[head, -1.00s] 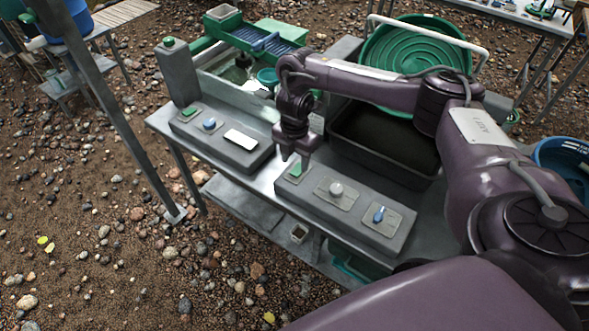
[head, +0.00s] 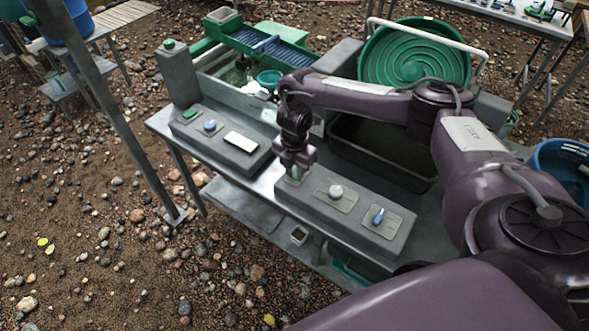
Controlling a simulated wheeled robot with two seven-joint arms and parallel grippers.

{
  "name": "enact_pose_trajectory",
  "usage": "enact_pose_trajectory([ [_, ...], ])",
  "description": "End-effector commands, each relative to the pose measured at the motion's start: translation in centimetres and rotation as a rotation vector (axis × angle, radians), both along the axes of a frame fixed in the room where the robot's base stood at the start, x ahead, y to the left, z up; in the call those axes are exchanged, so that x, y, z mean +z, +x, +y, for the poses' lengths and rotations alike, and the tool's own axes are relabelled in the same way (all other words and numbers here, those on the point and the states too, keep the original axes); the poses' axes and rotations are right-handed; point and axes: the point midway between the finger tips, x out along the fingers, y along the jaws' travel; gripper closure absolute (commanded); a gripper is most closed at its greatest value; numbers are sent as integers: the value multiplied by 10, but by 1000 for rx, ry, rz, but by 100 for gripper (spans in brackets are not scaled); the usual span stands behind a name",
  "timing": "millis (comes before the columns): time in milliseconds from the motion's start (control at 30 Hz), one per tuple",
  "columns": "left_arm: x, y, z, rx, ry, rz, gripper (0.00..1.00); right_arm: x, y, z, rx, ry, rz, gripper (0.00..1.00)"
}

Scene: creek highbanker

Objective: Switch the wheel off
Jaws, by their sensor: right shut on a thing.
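The green spiral wheel (head: 415,54) stands tilted at the back of the metal table. In front of it, the right control box (head: 345,210) carries a small green switch at its left end, a round white knob (head: 336,191) and a blue knob (head: 378,216). My right gripper (head: 295,172) points down at the left end of this box and is shut on the green switch, which its fingers mostly hide. I cannot tell the switch's position. My left gripper is not in view.
A second control box (head: 222,138), with a green button, a blue knob and a white plate, sits to the left. A dark tub (head: 385,150) lies behind the right box. A sluice (head: 265,47) stands at the back. A slanting post (head: 110,110) stands at the left.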

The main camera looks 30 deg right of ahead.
Motion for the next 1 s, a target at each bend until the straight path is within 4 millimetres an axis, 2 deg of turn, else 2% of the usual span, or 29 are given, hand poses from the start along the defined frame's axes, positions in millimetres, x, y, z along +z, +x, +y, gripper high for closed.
enact_pose_trajectory([
  [267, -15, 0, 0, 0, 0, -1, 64, -1, 3, -6, -6, 162, 67, 97],
  [400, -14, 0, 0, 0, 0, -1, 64, 3, 4, -8, -2, 237, 100, 97],
  [833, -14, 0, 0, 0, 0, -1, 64, 4, 4, -9, 0, 273, 111, 97],
  [867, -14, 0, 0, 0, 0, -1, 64, 4, 4, -9, 0, 273, 111, 71],
  [1000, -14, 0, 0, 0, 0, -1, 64, 4, 4, -9, 0, 272, 111, 53],
])
